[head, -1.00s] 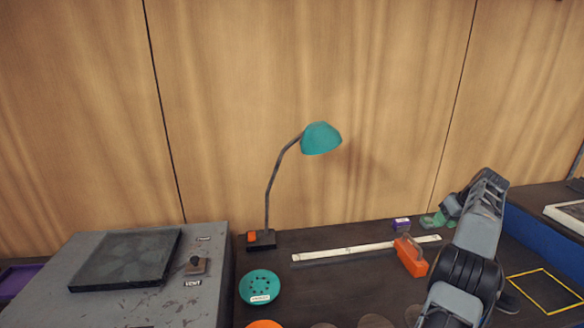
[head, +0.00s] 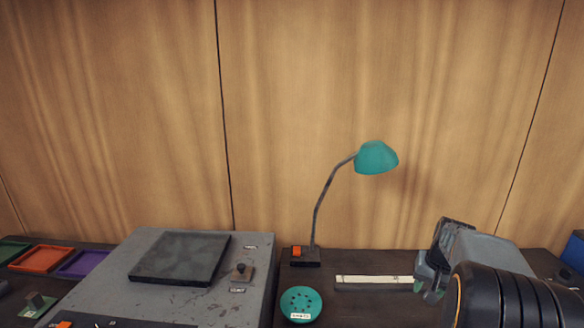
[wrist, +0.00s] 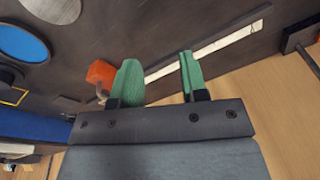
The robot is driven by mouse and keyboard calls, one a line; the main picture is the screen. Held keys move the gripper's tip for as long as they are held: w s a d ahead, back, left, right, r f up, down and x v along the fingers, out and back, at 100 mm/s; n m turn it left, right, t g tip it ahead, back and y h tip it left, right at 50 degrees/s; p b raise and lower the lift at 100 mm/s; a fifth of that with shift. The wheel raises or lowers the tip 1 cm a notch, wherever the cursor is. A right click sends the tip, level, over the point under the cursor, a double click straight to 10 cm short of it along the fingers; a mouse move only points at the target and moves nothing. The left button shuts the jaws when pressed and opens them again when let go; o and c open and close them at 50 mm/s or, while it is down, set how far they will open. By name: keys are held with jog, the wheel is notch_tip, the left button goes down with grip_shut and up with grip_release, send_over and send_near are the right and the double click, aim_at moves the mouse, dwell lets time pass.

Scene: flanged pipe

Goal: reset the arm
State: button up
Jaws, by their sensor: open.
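My gripper (wrist: 162,80) shows in the wrist view with its two green fingers spread apart and nothing between them. It is above the dark bench, and a white strip (wrist: 215,42) shows past the fingers. In the head view my arm is at the lower right, and only a bit of green finger shows at its left side, beside the right end of the white strip (head: 372,281). No flanged pipe is clearly seen in either view.
A teal desk lamp (head: 376,158) stands at the back. A teal disc (head: 301,304) lies in front of it. A grey box with a dark plate (head: 180,258) is on the left, with coloured trays (head: 42,260) beyond. An orange object (wrist: 101,73) is near a finger.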

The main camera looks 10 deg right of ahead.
jog(key=s+a+r+n+t, duration=0.1)
jog(key=s+a+n, duration=0.2)
jog(key=a, duration=0.9)
jog(key=s+a+r+n+t, duration=0.1)
jog(key=s+a+n, duration=0.3)
jog(key=a, duration=0.9)
jog(key=s+r, duration=0.1)
jog(key=s, duration=0.2)
jog(key=shift+s+a+t, duration=0.15)
jog(key=shift+s+t, duration=0.15)
jog(key=shift+s, duration=0.05)
jog(key=shift+r, duration=0.1)
